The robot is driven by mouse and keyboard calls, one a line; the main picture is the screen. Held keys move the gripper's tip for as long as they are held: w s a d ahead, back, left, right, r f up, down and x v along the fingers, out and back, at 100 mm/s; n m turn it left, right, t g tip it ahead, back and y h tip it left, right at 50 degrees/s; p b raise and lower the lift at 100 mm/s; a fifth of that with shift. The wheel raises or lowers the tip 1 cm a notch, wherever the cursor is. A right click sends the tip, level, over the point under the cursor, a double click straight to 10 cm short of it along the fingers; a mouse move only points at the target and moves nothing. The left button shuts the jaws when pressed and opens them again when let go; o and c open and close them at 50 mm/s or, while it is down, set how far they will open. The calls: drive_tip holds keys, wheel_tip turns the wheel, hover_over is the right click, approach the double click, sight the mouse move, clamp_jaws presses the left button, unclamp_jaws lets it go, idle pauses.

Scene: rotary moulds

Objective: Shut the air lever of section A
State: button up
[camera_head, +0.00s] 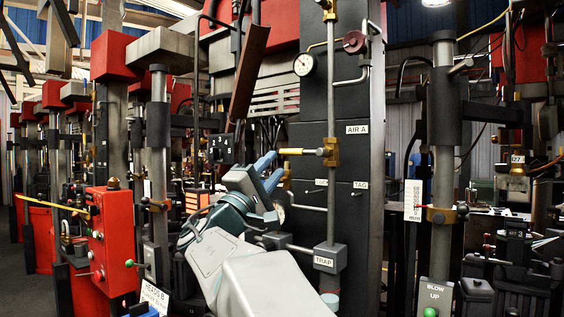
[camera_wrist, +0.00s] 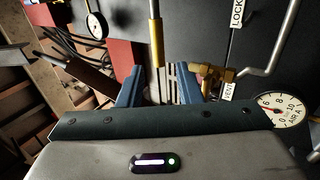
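The air lever of section A has a yellow grip (camera_head: 291,151) and sticks out level to the left from a brass valve (camera_head: 331,151), beside the AIR A label (camera_head: 357,129). My gripper (camera_head: 275,168) is at the grip's left end. In the wrist view the yellow grip (camera_wrist: 156,42) points down from the top edge, and its end shows between the blue fingers of my gripper (camera_wrist: 159,70). The fingers are open, with a gap on both sides of the grip. I cannot tell whether its end lies within the fingers or behind them. The lever's valve is outside the wrist view.
A brass vent valve (camera_wrist: 214,76) is close to the right finger in the wrist view, with the AIR A gauge (camera_wrist: 281,108) beyond it. A vertical pipe (camera_head: 331,90) runs up the dark column (camera_head: 345,215). A red box (camera_head: 112,240) stands left.

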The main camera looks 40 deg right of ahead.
drive_tip(key=v, duration=0.7)
drive_tip(key=shift+a+f+b, duration=0.2)
drive_tip(key=shift+b, duration=0.15)
drive_tip(key=shift+s, duration=0.1)
drive_tip(key=s+f+g+y+p, duration=0.1)
drive_tip(key=s+f+y+p, duration=0.2)
drive_tip(key=f+y+p, duration=0.4)
drive_tip(key=s+f+g+y+p, duration=0.2)
drive_tip(key=s+f+y, duration=0.25)
drive_tip(key=f, duration=0.55)
drive_tip(key=s+a+f+m+y+p, duration=0.1)
drive_tip(key=s+a+f+y+p, duration=0.2)
drive_tip(key=a+y, duration=0.3)
drive_tip(key=s+a+f+m+y+p, duration=0.2)
drive_tip(key=s+a+f+y+p, duration=0.2)
drive_tip(key=a, duration=0.9)
drive_tip(key=shift+a+f+y+p, duration=0.25)
drive_tip(key=shift+y+p, duration=0.45)
drive_tip(key=shift+y, duration=0.55)
